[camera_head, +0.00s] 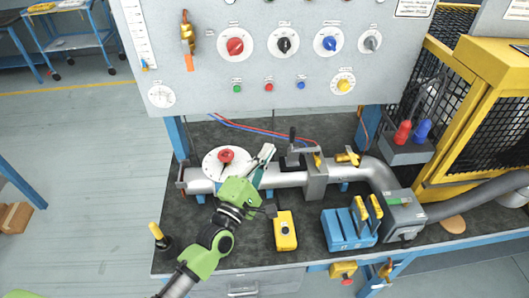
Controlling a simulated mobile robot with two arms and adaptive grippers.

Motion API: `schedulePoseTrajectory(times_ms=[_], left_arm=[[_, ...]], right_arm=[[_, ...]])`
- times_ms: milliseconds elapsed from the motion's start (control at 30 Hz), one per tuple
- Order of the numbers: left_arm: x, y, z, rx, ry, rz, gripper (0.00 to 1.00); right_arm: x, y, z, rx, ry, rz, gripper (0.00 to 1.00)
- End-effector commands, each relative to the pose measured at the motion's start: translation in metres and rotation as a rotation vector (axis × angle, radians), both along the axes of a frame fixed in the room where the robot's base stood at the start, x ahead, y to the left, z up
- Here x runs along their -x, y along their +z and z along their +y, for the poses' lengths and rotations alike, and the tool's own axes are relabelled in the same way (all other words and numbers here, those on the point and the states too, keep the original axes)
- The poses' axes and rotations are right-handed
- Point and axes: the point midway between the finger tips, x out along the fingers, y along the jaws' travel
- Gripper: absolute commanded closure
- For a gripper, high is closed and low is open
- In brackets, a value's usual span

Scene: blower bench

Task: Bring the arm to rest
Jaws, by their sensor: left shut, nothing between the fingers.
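My left arm, green and grey, comes in from the lower left and reaches over the bench (190,250). My left gripper (265,152) is shut and empty. In the picture it overlaps the grey pipe (288,179), just right of a white disc with a red knob (226,157). I cannot tell whether the fingertips touch the pipe. My right arm and gripper are not in view.
A panel (205,75) with knobs and buttons stands behind the bench. A yellow handheld box (285,232) and a blue block with yellow handles (345,230) lie right of my arm. A yellow mesh cage (455,110) stands at right. Open floor (85,180) is at left.

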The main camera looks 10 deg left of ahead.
Motion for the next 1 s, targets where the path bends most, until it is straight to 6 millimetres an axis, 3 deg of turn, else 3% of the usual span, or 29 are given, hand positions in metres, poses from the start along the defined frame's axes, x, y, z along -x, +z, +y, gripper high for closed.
schedulePoseTrajectory(times_ms=[100, 200, 367, 467, 600, 700, 900, 1000], left_arm=[[0.000, 0.000, 0.000, 0.000, 0.000, 0.000, 1.00], [0.000, 0.000, 0.000, -0.002, 0.000, 0.001, 1.00], [0.011, -0.012, -0.010, -0.111, -0.022, 0.031, 1.00], [0.028, -0.031, -0.021, -0.305, -0.060, 0.076, 1.00], [0.067, -0.070, -0.029, -0.669, -0.145, 0.150, 1.00], [0.099, -0.098, -0.022, -0.929, -0.222, 0.205, 1.00], [0.176, -0.145, 0.017, -1.405, -0.424, 0.326, 1.00], [0.210, -0.157, 0.039, -1.571, -0.526, 0.380, 1.00]], right_arm=[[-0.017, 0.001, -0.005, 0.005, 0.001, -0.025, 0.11], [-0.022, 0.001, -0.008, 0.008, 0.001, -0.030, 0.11], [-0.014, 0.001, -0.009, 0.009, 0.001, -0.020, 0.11], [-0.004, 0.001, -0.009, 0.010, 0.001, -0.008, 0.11], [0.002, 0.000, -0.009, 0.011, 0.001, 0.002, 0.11], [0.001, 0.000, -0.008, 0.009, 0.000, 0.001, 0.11], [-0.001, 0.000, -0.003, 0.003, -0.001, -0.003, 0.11], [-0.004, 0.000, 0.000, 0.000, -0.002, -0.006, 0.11]])
